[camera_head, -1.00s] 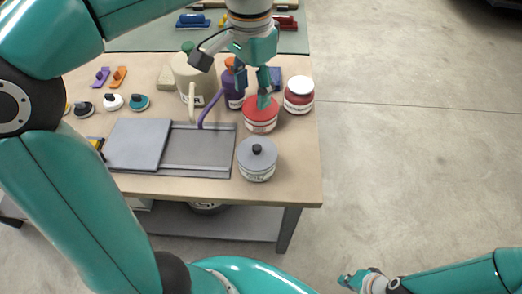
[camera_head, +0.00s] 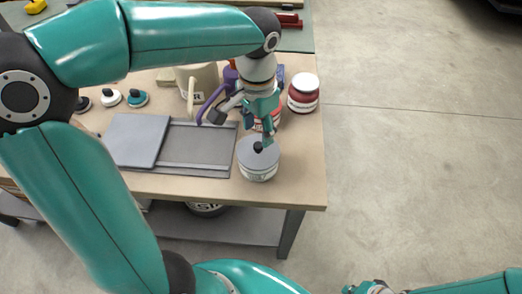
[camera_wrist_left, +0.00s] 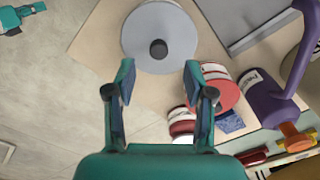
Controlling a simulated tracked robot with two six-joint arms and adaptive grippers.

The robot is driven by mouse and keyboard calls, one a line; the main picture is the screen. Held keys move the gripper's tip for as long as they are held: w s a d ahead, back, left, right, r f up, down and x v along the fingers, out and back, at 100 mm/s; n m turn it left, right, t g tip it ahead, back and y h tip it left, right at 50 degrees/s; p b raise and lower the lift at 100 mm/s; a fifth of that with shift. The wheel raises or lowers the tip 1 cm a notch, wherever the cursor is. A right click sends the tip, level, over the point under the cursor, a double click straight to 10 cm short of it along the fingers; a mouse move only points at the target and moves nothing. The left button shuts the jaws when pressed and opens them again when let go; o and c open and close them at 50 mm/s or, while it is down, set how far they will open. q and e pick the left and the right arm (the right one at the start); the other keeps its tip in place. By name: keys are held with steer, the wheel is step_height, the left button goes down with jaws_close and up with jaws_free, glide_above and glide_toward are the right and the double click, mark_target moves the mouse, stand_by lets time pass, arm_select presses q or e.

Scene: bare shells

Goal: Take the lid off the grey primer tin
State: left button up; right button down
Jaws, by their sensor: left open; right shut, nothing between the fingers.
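The grey primer tin (camera_head: 258,171) stands upright near the front right corner of the bench. Its flat grey lid (camera_head: 267,154) is on it, with a black knob (camera_wrist_left: 158,48) at the centre. My left gripper (camera_head: 266,138) hangs above the far side of the lid and partly covers the red-lidded tin behind. In the left wrist view the fingers of my left gripper (camera_wrist_left: 158,75) are open, with nothing between them, and the knob lies just beyond the fingertips. My right gripper (camera_head: 362,288) is shut and empty, low at the bottom edge, away from the bench.
A red-lidded tin (camera_wrist_left: 198,92) stands close behind the grey tin. A dark red tin with a white lid (camera_head: 303,93) is further right. A grey tray (camera_head: 198,145) with a slab on it lies left of the grey tin. A purple bottle (camera_wrist_left: 268,98) stands behind.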

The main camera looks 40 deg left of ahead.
mark_target(259, 144)
arm_select(q)
steer(key=shift+f, duration=2.7)
steer(key=shift+c, duration=0.3)
jaws_close()
